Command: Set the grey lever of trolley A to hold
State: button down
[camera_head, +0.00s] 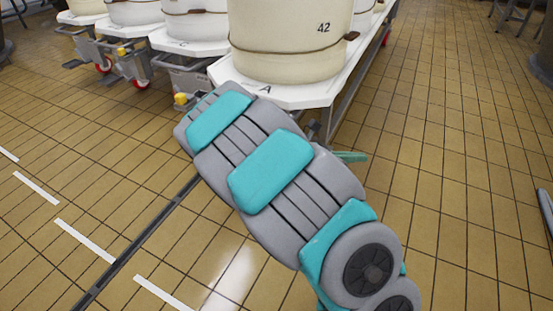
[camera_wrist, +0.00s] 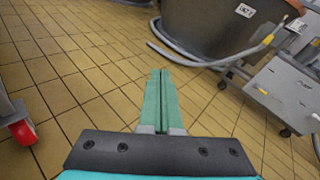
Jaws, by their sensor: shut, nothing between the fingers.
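Trolley A (camera_head: 285,96) shows in the head view as a white platform marked A, carrying a cream vat (camera_head: 285,40) marked 42. My arm covers the area below its front corner, and I cannot make out its grey lever in either view. My gripper (camera_wrist: 160,72) is shut and empty in the wrist view, its two green fingers together and pointing over bare tiled floor. In the head view a green finger (camera_head: 350,157) pokes out to the right of my arm, near the trolley's underside; the rest of the gripper is hidden.
Trolley C (camera_head: 185,43) and others stand left of trolley A, with grey boxes and yellow knobs (camera_head: 180,99) at their fronts.

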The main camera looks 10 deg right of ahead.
jog(key=w+a+f+n+t+y, duration=0.2)
jog(key=w+a+f+n+t, duration=0.4)
jog(key=a+f+n, duration=0.4)
jog(key=w+a+f+n+t+y+b, duration=0.1)
jog(key=w+a+f+n+t+y, duration=0.1)
jog(key=w+a+f+n+t, duration=0.4)
jog(key=w+a+f+n, duration=0.3)
jog(key=a+f, duration=0.1)
jog(key=f, duration=0.1)
jog(key=shift+w+a+f+n, duration=0.2)
jog(key=shift+a+n, duration=0.05)
jog(key=shift+n, duration=0.15)
jog(key=shift+b, duration=0.3)
jog(key=r+x, duration=0.1)
jog(key=x, duration=0.9)
jog(key=a, duration=0.1)
jog(key=w+a, duration=0.1)
jog(key=a, duration=0.1)
jog(key=shift+w+a+r, duration=0.15)
jog(key=shift+w+r, duration=0.05)
jog(key=shift+r, duration=0.1)
jog(key=shift+r, duration=0.15)
jog(key=shift+w+a+r, duration=0.15)
